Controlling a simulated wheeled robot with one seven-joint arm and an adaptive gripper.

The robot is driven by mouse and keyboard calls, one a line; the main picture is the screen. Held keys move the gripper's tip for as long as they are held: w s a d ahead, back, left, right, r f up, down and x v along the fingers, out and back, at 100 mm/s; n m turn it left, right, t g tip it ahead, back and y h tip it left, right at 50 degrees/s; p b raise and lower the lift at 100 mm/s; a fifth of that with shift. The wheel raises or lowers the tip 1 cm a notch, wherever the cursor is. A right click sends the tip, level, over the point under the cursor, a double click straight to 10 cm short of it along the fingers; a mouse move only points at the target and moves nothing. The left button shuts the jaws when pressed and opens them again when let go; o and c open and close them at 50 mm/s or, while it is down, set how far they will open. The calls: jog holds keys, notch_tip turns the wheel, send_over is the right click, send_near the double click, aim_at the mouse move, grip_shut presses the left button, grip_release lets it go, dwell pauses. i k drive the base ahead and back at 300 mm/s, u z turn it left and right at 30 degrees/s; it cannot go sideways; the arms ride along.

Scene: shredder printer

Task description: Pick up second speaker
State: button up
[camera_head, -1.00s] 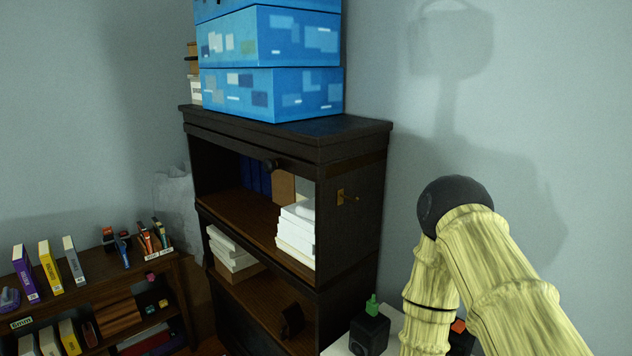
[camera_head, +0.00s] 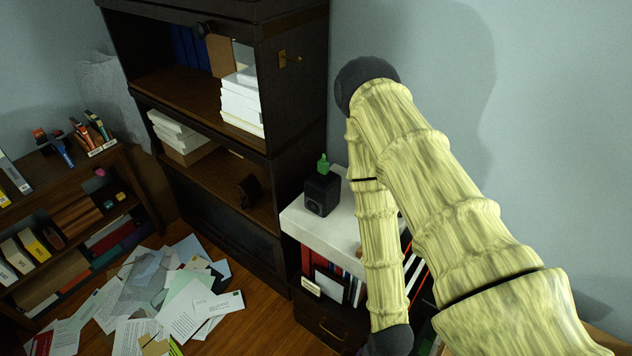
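A black box-shaped speaker (camera_head: 322,195) with a small green object (camera_head: 323,164) on top stands upright on the white top (camera_head: 335,228) of a low cabinet. My arm crosses the right half of the view and covers the right part of that white top, so a second speaker there cannot be made out. My gripper is out of view; the lower arm link runs down to a dark joint at the bottom edge. Nothing shows whether it holds anything.
A tall dark bookcase (camera_head: 290,110) stands left of the low cabinet, with white paper stacks (camera_head: 241,103) and a small black object (camera_head: 250,191) on its shelves. Loose papers (camera_head: 165,300) cover the floor. A low bookshelf (camera_head: 140,185) stands at left.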

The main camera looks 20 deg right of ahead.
aim_at(322, 192)
jog(key=u, duration=2.35)
jog(key=i, duration=0.6)
jog(key=z, duration=2.4)
